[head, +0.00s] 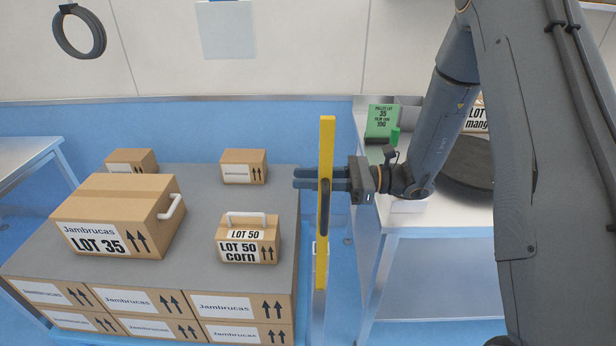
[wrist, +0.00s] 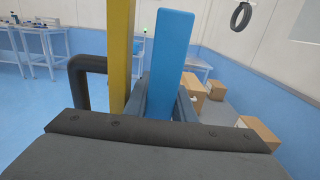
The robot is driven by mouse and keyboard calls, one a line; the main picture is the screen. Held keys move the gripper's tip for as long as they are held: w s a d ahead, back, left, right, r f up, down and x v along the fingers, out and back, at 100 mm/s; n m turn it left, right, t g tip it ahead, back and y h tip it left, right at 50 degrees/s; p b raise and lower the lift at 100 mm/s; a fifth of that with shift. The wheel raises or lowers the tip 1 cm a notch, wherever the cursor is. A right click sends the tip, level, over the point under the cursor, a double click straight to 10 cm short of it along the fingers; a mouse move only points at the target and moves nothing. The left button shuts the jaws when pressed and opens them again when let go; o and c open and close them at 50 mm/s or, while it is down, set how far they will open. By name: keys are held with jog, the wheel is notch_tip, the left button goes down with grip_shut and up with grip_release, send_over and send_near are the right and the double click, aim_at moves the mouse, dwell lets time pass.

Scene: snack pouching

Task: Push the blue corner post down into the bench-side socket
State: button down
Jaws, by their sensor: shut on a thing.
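My gripper (head: 308,179) is level and points left, shut on the blue corner post. In the wrist view the blue post (wrist: 172,60) stands upright between the two fingers, its top above them. In the head view a yellow upright bar (head: 324,145) hides it. The yellow bar also shows beside the blue post in the wrist view (wrist: 118,50), with a black handle (wrist: 86,63) on it. I cannot tell whether yellow and blue are one piece. A grey upright (head: 318,315) shows below the yellow bar. I cannot tell whether the post's lower end is inside the socket.
A grey-topped load of boxes (head: 205,175) stands left of the post, carrying a big LOT 35 carton (head: 120,210) and a LOT 50 box (head: 248,240). The bench (head: 440,220) on the right holds a green box (head: 381,122) and a dark round thing (head: 470,165).

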jog(key=shift+f+b, duration=1.45)
jog(key=shift+f, duration=1.3)
jog(key=c, duration=1.4)
grip_release()
jog(key=shift+f, duration=0.1)
jog(key=d+b, duration=0.2)
jog(key=d, duration=0.6)
